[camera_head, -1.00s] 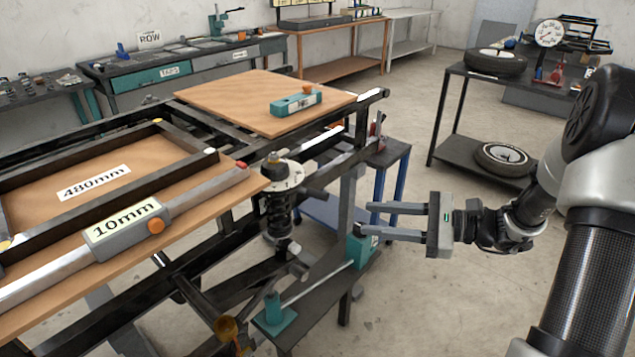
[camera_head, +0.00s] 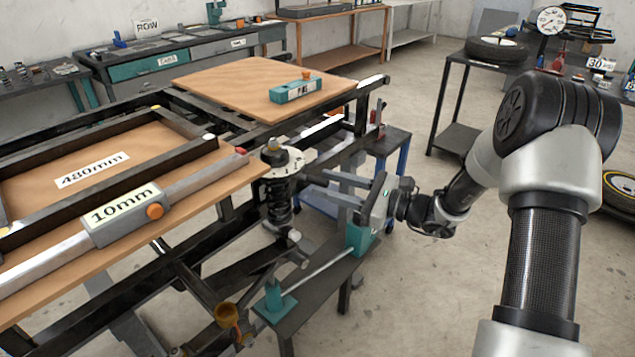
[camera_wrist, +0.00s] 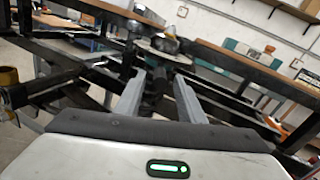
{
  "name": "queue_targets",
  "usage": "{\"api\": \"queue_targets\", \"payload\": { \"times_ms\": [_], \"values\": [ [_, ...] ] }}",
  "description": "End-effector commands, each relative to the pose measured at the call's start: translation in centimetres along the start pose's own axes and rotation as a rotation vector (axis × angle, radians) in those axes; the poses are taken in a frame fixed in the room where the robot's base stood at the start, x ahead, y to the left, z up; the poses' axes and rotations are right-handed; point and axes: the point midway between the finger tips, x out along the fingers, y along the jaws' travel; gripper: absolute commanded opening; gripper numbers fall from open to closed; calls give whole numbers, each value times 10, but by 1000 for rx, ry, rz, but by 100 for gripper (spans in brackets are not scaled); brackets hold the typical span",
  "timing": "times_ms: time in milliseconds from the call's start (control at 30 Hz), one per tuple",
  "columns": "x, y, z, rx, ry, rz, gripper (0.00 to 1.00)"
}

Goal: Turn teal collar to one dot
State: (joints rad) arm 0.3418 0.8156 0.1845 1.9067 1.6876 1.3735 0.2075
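The spring unit (camera_head: 279,198) stands upright at the frame's near right corner, with black coils under a pale dotted disc (camera_head: 284,163). I cannot make out a teal collar on it. My gripper (camera_head: 312,181) is open, its two grey fingers pointing left at the spring unit just below the disc. In the wrist view the fingers of my gripper (camera_wrist: 157,90) lie either side of a dark upright part (camera_wrist: 155,82), with the pale disc (camera_wrist: 160,50) above and beyond. I cannot tell whether the fingers touch anything.
Teal blocks (camera_head: 359,238) and (camera_head: 274,303) sit on a low dark bench under the gripper, joined by a rod. The black frame (camera_head: 186,243) carries boards and a grey 10mm gauge (camera_head: 122,214). Clear floor (camera_head: 415,290) lies to the right.

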Motion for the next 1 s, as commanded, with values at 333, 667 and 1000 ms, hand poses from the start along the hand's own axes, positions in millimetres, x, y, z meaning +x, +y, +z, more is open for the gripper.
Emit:
{"api": "queue_targets", "payload": {
  "times_ms": [333, 667, 1000],
  "values": [
    [32, 0, 0, 0, 0, 0, 36],
    [32, 0, 0, 0, 0, 0, 22],
    [32, 0, 0, 0, 0, 0, 0]
  ]
}}
